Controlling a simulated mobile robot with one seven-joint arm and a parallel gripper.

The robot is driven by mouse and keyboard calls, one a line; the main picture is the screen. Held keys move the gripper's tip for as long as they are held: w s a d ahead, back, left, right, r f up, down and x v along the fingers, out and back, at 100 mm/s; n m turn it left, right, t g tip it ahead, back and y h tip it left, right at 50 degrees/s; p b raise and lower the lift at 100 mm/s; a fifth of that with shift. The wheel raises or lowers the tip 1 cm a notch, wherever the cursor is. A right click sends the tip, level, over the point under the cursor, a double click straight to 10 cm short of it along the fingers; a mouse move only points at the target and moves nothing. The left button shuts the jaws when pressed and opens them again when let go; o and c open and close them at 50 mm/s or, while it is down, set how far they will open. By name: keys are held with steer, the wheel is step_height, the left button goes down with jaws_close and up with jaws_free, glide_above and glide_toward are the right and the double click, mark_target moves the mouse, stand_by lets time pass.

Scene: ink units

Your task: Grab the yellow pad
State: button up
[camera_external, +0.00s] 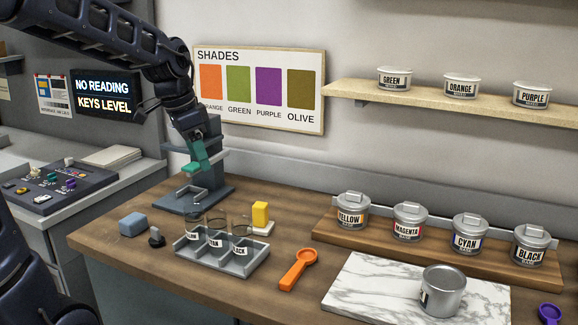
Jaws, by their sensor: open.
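The yellow pad (260,213) is a small upright yellow block on a pale base, on the wooden counter behind the right end of a grey rack. My gripper (191,135) is at the end of my dark arm, above and to the left of the pad, by a grey stand with a teal part. It is apart from the pad. Its fingertips are small and hard to separate from the stand; it is open, and I see nothing held in it.
The grey stand (168,206) and the rack with clear cups (238,265) stand near the pad. A blue block (132,224), an orange scoop (299,270) and a marble slab (370,297) lie on the counter. Lidded cans (410,222) stand on a wooden riser at right.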

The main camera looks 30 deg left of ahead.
steer(key=w+f+m+g+h, duration=0.1)
steer(key=w+f+m, duration=0.45)
steer(key=w, duration=0.75)
steer(key=m+h, duration=0.2)
steer(key=m, duration=0.2)
glide_toward(260, 204)
step_height(260, 204, down, 2)
steer(key=shift+n+g, duration=0.25)
steer(key=shift+g, duration=0.25)
steer(key=shift+w+d+x, duration=0.1)
steer(key=shift+w+x, duration=0.05)
steer(key=shift+x, duration=1.6)
steer(key=shift+w+d+x, duration=0.1)
steer(key=shift+x, duration=1.65)
steer(key=shift+w+d+x, duration=0.1)
steer(key=shift+w+x, duration=0.05)
steer(key=shift+x, duration=1.55)
steer(key=shift+r, duration=0.15)
steer(key=c, duration=1.1)
steer(key=shift+r, duration=0.15)
